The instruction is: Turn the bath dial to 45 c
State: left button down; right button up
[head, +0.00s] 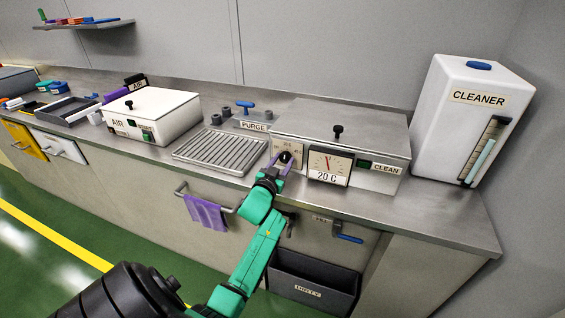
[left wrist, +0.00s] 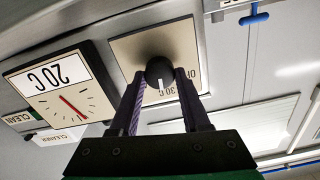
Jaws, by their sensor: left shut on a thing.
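The bath dial (head: 285,157) is a round black knob on a beige plate at the front of the steel bath (head: 340,120) labelled CLEAN. The gauge (head: 329,167) to its right reads 20 C, with a red needle. My left gripper (head: 280,164) is at the dial, with its purple fingers on either side of the knob. In the left wrist view the scene is upside down; the dial (left wrist: 159,70) sits between the fingertips, shut on it. Its white mark lies near a partly covered 30 C label, and other scale marks are hidden. My right gripper is out of view.
A slatted drain tray (head: 220,150) and a white AIR box (head: 150,112) stand left of the bath. A tall CLEANER tank (head: 455,120) stands on its right. A rail with a purple cloth (head: 207,213) and a blue-handled FILL valve (head: 347,238) are below.

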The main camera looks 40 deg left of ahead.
pick_arm(q)
jog(key=m+b, duration=0.1)
jog(key=m, duration=0.4)
jog(key=shift+f+m, duration=0.15)
jog(key=shift+m, duration=0.15)
jog(key=m+b, duration=0.1)
jog(key=m, duration=0.3)
jog(key=shift+d+m, duration=0.1)
jog(key=shift+m, duration=0.3)
jog(key=shift+b, duration=0.3)
jog(key=shift+c, duration=1.9)
grip_release()
jog(key=v, duration=1.4)
jog(key=shift+s+b, duration=0.25)
jog(key=shift+b, duration=0.2)
